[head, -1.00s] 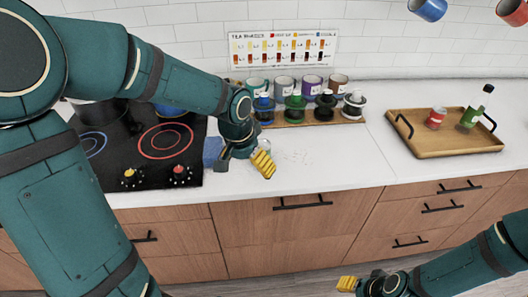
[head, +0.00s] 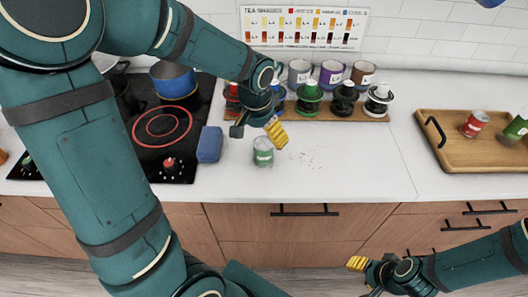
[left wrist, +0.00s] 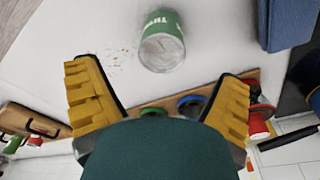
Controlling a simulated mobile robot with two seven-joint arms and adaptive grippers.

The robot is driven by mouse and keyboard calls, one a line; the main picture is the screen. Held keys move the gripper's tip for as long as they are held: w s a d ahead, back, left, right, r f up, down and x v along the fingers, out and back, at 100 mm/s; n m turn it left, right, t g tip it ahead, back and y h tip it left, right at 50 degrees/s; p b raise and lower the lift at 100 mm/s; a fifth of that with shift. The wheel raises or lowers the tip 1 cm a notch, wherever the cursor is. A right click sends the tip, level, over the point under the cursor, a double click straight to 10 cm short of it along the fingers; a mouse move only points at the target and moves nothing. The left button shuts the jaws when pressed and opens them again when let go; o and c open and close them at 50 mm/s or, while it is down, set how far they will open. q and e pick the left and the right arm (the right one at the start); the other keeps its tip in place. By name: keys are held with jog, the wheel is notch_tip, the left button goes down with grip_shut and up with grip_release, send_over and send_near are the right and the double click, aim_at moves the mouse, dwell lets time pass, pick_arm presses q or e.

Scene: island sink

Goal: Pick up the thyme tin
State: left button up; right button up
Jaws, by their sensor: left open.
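The thyme tin (head: 263,151), a small can with a green label, stands upright on the white counter, right of a blue sponge block. In the left wrist view the tin (left wrist: 161,42) shows beyond the fingertips, between the lines of the two fingers and touched by neither. My left gripper (head: 258,130) is open and empty, just behind and above the tin in the head view. Its two yellow-padded fingers (left wrist: 160,95) are spread wide in the wrist view. My right gripper (head: 357,264) is low in front of the drawers, its jaw opening unclear.
The blue block (head: 210,145) sits close left of the tin, beside the black cooktop (head: 140,165) with a blue pot (head: 174,78). Behind stands a wooden rack (head: 368,114) with mugs and lidded jars. A wooden tray (head: 455,153) holds a red can.

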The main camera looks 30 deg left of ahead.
aim_at(263, 143)
pick_arm(q)
jog(key=f, duration=0.2)
jog(key=f+b, duration=0.1)
jog(key=f, duration=0.2)
jog(key=w+f, duration=0.1)
jog(key=f, duration=0.1)
jog(key=shift+f+b, duration=0.2)
jog(key=shift+b, duration=0.1)
jog(key=c, duration=1.3)
